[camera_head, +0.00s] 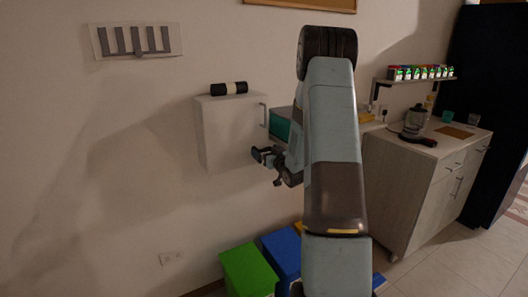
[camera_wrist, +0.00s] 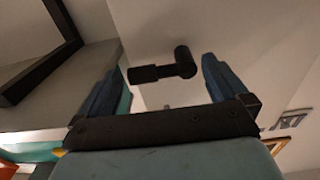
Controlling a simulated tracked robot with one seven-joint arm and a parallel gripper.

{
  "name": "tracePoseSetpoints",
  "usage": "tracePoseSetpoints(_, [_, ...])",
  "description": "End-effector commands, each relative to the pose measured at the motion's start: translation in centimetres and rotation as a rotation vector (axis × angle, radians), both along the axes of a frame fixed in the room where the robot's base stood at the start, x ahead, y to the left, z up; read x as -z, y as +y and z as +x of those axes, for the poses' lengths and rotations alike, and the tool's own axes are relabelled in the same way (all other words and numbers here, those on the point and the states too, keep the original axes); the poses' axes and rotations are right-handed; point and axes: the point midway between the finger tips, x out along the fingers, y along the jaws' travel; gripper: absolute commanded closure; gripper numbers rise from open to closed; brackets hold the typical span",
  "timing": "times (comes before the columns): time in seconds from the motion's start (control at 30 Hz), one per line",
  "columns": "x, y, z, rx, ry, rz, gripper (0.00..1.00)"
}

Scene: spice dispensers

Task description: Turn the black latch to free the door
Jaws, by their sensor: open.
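The black latch (camera_wrist: 163,72) is a dark T-shaped piece on a pale surface in the wrist view. It lies between the two dark blue fingers of my gripper (camera_wrist: 160,78), with a gap on each side. I cannot tell how far it is from the fingertips in depth. In the head view my gripper (camera_head: 268,157) is at the lower right of the white wall cabinet (camera_head: 222,135). The latch is not clearly seen there. The cabinet door's handle (camera_head: 264,115) shows at its right edge, and a dark handle (camera_wrist: 45,72) is at the upper left in the wrist view.
A black-and-white roll (camera_head: 229,88) lies on the cabinet. Green (camera_head: 247,270) and blue (camera_head: 282,253) bins stand below. A counter (camera_head: 405,185) and spice shelf (camera_head: 415,79) are at right. The wall at left is mostly clear.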

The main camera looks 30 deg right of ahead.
Motion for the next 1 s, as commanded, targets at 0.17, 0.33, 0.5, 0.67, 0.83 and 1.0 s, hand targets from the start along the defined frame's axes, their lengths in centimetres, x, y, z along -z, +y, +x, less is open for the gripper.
tracePoseSetpoints(0.17, [0.1, 0.0, 1.6, 0.000, 0.001, 0.000, 0.00])
tracePoseSetpoints(0.33, [0.0, 0.0, 2.1, 0.000, 0.000, 0.000, 0.00])
tracePoseSetpoints(0.5, [0.0, 0.0, 2.1, 0.001, 0.000, 0.000, 0.00])
tracePoseSetpoints(0.67, [0.0, 0.0, 2.1, 0.001, 0.000, 0.000, 0.11])
tracePoseSetpoints(0.83, [0.0, 0.0, 2.1, 0.001, 0.000, 0.000, 0.27])
tracePoseSetpoints(1.0, [0.0, -0.1, 2.0, 0.002, 0.000, 0.000, 0.43])
